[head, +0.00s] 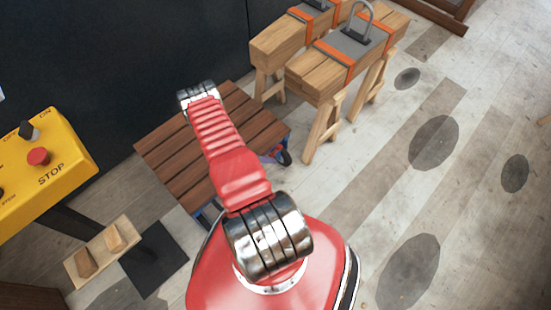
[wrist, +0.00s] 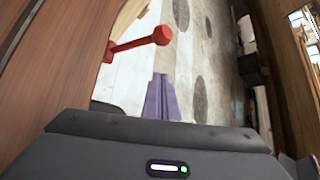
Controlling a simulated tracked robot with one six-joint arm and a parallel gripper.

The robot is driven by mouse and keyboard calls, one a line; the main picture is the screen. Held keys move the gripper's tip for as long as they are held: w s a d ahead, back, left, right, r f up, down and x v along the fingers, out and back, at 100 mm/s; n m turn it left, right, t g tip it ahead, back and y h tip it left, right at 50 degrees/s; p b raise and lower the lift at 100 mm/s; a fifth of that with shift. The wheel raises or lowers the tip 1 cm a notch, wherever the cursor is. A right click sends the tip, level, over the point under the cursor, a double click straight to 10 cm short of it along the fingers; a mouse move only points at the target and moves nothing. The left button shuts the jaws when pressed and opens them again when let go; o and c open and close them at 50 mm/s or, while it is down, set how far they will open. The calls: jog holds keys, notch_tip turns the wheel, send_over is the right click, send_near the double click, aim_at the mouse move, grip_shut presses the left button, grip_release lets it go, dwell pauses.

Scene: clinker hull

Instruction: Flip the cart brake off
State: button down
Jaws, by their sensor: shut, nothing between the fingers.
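The cart (head: 165,150) has a brown slatted wooden deck and stands beyond my red arm, which covers part of it. Its deck (wrist: 50,70) fills the left of the wrist view. The brake lever (wrist: 135,42), a red rod with a round red knob, sticks out to the right from beside the deck edge. My gripper (wrist: 161,76) shows as purple fingers pressed together with nothing between them. In the picture its tips are below the knob, with floor showing between them. In the head view the gripper and the lever are hidden.
Timber beams (head: 335,70) with orange straps rest on wooden trestles behind and right of the cart. A yellow control box (head: 45,170) with a red stop button stands at left. A dark wall (head: 120,60) is behind. The plank floor at right (head: 450,200) is clear.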

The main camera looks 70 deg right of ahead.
jog(key=w+a+r, duration=0.1)
jog(key=w+a, duration=0.1)
jog(key=w, duration=0.3)
jog(key=shift+w+a+r, duration=0.2)
jog(key=shift+a+r, duration=0.15)
jog(key=shift+r, duration=0.05)
jog(key=shift+m, duration=0.3)
